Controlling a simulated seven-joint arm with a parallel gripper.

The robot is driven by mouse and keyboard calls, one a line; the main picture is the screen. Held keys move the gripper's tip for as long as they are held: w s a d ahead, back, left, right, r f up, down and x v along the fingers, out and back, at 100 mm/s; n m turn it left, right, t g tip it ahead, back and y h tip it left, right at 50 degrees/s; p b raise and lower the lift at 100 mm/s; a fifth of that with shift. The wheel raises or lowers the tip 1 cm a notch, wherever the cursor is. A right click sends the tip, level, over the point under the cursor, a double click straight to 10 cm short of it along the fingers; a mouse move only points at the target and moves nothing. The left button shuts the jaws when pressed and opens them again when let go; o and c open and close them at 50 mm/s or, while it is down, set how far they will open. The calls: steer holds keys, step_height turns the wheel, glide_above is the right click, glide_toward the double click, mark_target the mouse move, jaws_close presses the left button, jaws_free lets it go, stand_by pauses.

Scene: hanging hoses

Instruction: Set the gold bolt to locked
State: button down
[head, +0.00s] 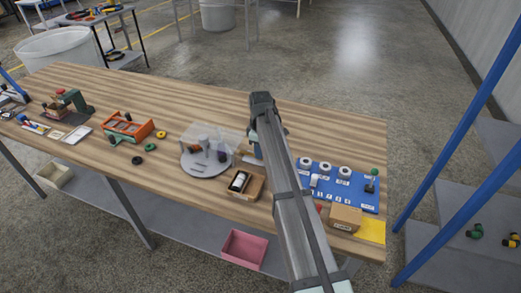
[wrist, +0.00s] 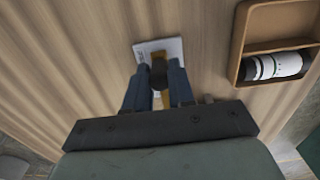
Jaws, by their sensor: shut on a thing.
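In the wrist view my gripper (wrist: 158,78) points down at the wooden table, its two blue-grey fingers closed on a dark knob (wrist: 158,73). Gold-coloured parts of the bolt (wrist: 161,57) show just beyond the knob and between the fingers. A pale plate (wrist: 158,47) lies at the bolt's far end. Most of the bolt is covered by the knob and fingers, so I cannot tell its position. In the head view my gripper (head: 256,146) is largely behind my arm, and I cannot see the bolt there.
In the head view a clear-covered round stand (head: 205,165) is to the left, a blue panel (head: 365,198) with white knobs to the right.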

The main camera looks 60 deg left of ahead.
mark_target(249, 153)
steer(key=shift+s+a, duration=1.55)
steer(key=shift+s, duration=0.05)
steer(key=c, duration=1)
jaws_free()
steer(key=shift+o, duration=0.2)
step_height(249, 153, up, 14)
